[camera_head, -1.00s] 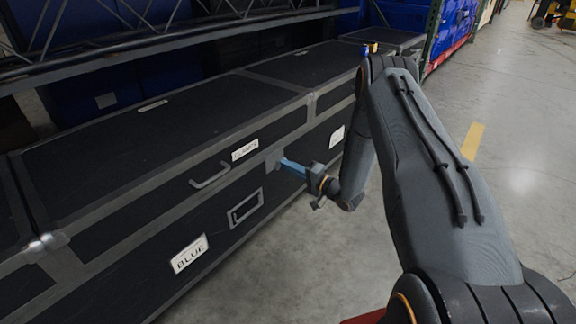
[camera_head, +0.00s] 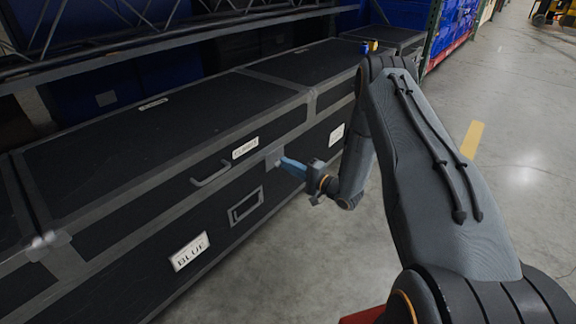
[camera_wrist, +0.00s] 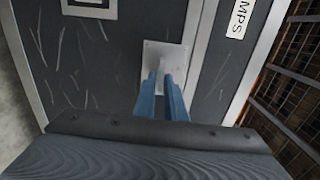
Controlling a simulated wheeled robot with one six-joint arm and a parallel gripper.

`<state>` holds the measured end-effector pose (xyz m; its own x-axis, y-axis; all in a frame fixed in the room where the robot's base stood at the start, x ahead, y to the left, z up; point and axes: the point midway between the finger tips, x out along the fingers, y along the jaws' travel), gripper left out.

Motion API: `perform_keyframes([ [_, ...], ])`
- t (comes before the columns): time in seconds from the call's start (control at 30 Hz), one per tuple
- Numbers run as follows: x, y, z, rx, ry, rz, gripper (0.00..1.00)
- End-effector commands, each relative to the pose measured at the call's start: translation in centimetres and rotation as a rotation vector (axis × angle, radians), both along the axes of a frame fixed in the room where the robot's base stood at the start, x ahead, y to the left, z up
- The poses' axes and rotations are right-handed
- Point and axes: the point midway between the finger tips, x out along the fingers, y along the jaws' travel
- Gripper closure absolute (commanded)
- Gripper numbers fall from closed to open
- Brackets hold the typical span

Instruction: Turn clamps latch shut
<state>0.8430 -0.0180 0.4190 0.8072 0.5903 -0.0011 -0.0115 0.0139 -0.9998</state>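The clamps latch (camera_wrist: 165,60) is a pale metal plate on the front of a black case (camera_head: 150,150), just beside the white label (camera_head: 245,148) that ends in "MPS" in the wrist view (camera_wrist: 238,17). In the head view the latch (camera_head: 273,157) sits right of the case's handle. My gripper (camera_wrist: 161,76) has two blue fingers, close together with a narrow gap, their tips at the middle of the latch plate. It also shows in the head view (camera_head: 284,162). The latch's turning part is mostly hidden between the fingertips, so I cannot tell whether they press on it.
The grey handle (camera_head: 210,175) and a "BLUE" label (camera_head: 190,251) are on the case front. Another metal latch (camera_head: 47,243) is at the far left. A rack beam (camera_head: 150,42) runs above the case. Concrete floor (camera_head: 510,150) lies clear on the right.

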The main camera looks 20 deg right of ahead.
Motion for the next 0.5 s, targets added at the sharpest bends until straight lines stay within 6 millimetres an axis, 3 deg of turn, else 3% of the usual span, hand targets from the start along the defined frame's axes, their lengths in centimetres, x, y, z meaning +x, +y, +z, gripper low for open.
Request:
perform_keyframes([
  [0.07,-0.02,0.01,-0.04,-0.001,0.001,0.000,0.75],
  [0.37,0.02,-0.17,0.05,-0.001,-0.002,-0.003,0.75],
  [0.5,-0.89,-0.83,0.08,-0.001,-0.001,-0.004,0.75],
])
